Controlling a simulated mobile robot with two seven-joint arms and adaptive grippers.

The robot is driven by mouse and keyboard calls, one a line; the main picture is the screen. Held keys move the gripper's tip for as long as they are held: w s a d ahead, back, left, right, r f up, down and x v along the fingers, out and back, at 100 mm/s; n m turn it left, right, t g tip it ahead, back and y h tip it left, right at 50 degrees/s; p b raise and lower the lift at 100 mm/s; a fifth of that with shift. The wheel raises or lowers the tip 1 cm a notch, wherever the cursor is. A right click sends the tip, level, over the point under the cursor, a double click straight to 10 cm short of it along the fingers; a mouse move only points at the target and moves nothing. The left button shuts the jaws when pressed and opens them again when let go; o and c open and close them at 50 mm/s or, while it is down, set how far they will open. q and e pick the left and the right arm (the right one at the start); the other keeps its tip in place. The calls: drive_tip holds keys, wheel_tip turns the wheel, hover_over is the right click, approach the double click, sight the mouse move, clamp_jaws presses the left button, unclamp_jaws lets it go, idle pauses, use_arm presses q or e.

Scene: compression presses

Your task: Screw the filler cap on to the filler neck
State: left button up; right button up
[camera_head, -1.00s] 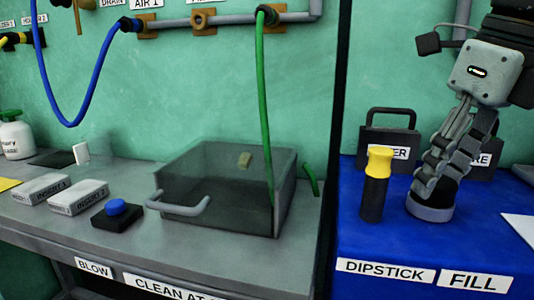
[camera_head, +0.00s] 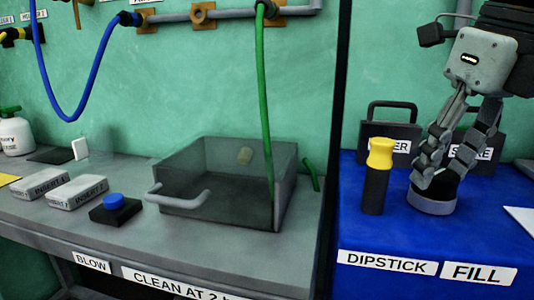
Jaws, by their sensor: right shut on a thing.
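My right gripper (camera_head: 440,182) points down over the FILL side of the blue unit. Its fingers are shut on the black filler cap (camera_head: 441,190), which they partly cover. The cap sits at the grey round filler neck (camera_head: 432,206) on the blue top. I cannot tell how far the threads are engaged. My left gripper is not in view.
A black dipstick with a yellow top (camera_head: 378,170) stands upright just left of the neck. Dark handled weights or boxes (camera_head: 385,142) stand behind. A grey bench (camera_head: 125,232) with a transparent box (camera_head: 215,190) and a blue button (camera_head: 113,200) lies left.

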drive_tip(key=o, duration=1.5)
drive_tip(key=shift+r, duration=0.1)
